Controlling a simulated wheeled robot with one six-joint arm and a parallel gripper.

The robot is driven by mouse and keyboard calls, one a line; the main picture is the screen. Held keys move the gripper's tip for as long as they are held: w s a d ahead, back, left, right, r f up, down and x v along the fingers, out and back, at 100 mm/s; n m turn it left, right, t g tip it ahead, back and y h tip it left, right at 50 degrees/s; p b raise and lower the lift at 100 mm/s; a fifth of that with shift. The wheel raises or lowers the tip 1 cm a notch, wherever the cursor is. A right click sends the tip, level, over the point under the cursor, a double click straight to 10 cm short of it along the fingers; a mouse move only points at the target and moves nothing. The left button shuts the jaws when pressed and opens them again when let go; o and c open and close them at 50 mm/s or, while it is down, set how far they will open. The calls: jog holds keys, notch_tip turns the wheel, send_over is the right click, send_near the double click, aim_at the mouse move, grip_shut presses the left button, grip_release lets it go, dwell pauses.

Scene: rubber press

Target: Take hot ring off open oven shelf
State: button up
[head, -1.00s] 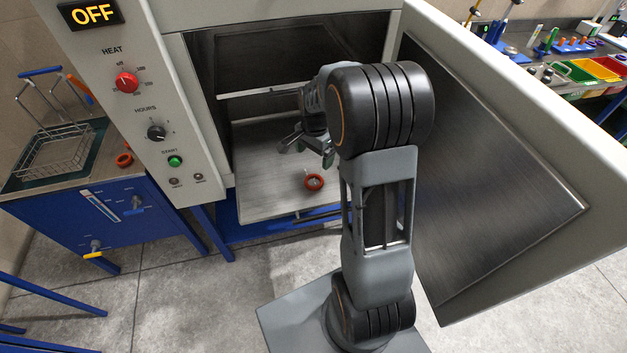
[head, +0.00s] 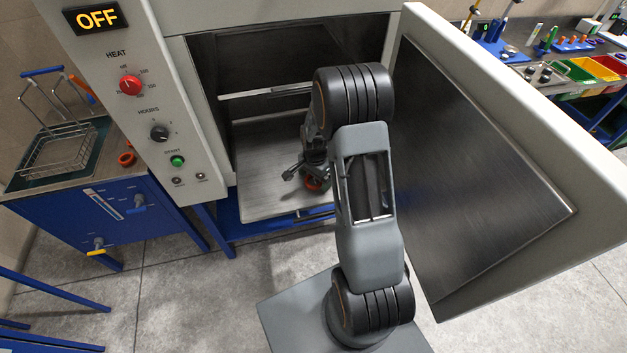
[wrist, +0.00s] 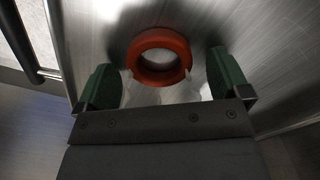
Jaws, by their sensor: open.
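The ring (wrist: 160,55) is orange-red and lies on the bare metal oven shelf (wrist: 235,35). In the wrist view it sits ahead of my open gripper (wrist: 165,85), between the lines of the two green fingers and just beyond them. The fingers do not appear to touch it. In the head view my gripper (head: 304,177) is over the pulled-out shelf (head: 262,190), and the ring (head: 314,184) is partly hidden behind it. The oven door (head: 490,180) stands wide open on the right.
A blue bench (head: 115,215) on the left carries a wire basket (head: 58,155) and another red ring (head: 127,158). The oven's control panel reads OFF. A rack (head: 285,90) crosses the oven above the shelf. The door stands close to the right of my arm.

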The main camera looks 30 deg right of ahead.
jog(key=c, duration=1)
